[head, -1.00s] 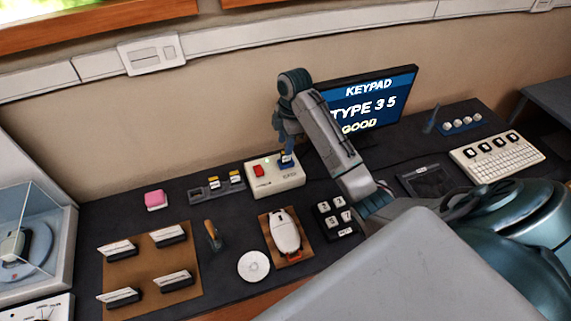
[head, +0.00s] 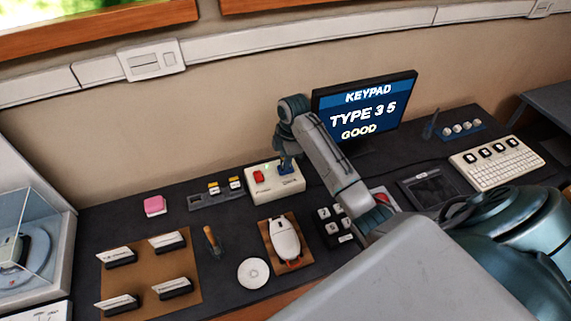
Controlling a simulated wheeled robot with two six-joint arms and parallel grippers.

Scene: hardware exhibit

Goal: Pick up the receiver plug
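My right gripper (head: 286,163) points down at the right part of a white box (head: 262,191) with a red button and a small green light. Dark blue shows at its fingertips, against the box top. I cannot tell if this is the fingers alone or a part between them. I cannot pick out the receiver plug for certain. A grey rack (head: 205,200) left of the box holds two yellow-topped pieces (head: 213,187) (head: 235,183), and its left slot looks empty. A white mouse (head: 286,238) with an orange-red front lies on a brown pad. My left gripper is out of view.
The screen (head: 362,112) behind my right arm reads "KEYPAD TYPE 3 5 GOOD". A black keypad (head: 327,216), a white disc (head: 253,273), a wooden-handled tool (head: 211,240) and a pink block (head: 154,205) stand around. A keyboard (head: 498,165) is at right.

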